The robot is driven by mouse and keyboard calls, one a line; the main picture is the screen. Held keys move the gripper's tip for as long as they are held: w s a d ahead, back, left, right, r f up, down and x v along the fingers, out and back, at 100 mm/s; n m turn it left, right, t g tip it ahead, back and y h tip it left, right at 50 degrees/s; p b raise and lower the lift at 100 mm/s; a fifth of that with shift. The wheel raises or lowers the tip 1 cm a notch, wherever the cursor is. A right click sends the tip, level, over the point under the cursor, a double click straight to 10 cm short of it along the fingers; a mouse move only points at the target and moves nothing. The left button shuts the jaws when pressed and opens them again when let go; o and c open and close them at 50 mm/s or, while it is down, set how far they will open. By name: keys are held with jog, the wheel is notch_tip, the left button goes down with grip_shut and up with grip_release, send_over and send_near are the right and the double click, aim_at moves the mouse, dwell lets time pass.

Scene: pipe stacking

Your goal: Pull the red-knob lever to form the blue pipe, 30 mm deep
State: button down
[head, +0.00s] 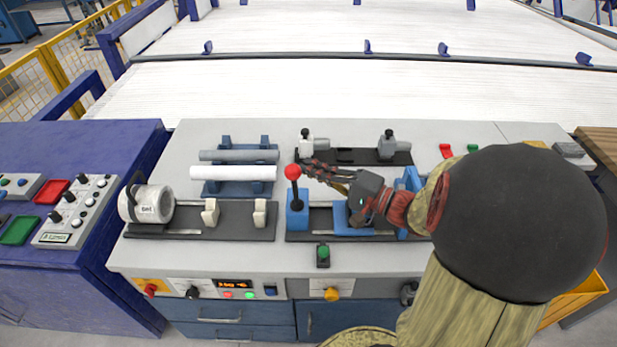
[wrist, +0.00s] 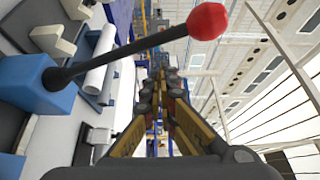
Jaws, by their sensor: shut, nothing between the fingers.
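The lever has a red knob (head: 292,173) on a black rod, rising from a blue block (head: 297,212) at the left end of the forming station. In the wrist view the red knob (wrist: 207,21) and its rod cross in front of my fingers, with the blue block (wrist: 50,88) at left. My gripper (head: 307,168) is shut and empty, its tips just right of the knob; I cannot tell if they touch. It also shows in the wrist view (wrist: 164,75). Blue clamp parts (head: 345,217) stand under my arm, which partly hides the station. I cannot make out a blue pipe there.
A blue rack (head: 238,188) left of the lever holds a grey pipe (head: 238,155) and a white pipe (head: 234,173). A white cylindrical heater (head: 150,204) stands farther left. A black fixture (head: 355,157) lies behind the lever. A green button (head: 323,253) is in front.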

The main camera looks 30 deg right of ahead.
jog(key=w+d+f+p+v, duration=0.1)
jog(key=d+p+v, duration=0.1)
jog(key=v, duration=0.7)
jog(key=w+a+r+n+g+y+p, duration=0.35)
jog(key=a+r+g+p, duration=0.45)
jog(key=p, duration=0.6)
jog(key=w+a+r+n+g+y+p, duration=0.2)
jog(key=w+a+r+n+g+p, duration=0.4)
jog(key=p, duration=0.9)
jog(key=w+d+m+g+h+p, duration=0.4)
jog(key=d+m+g+h+p, duration=0.1)
jog(key=d+h, duration=0.6)
jog(key=s+a+f+p, duration=0.1)
jog(key=s+a+f, duration=0.1)
jog(key=f, duration=0.3)
jog(key=s+a+f+y+p, duration=0.1)
jog(key=s+a+f, duration=0.1)
jog(key=f, duration=0.4)
jog(key=shift+s+a+f, duration=0.2)
jog(key=shift+s+a, duration=0.1)
jog(key=shift+s, duration=0.1)
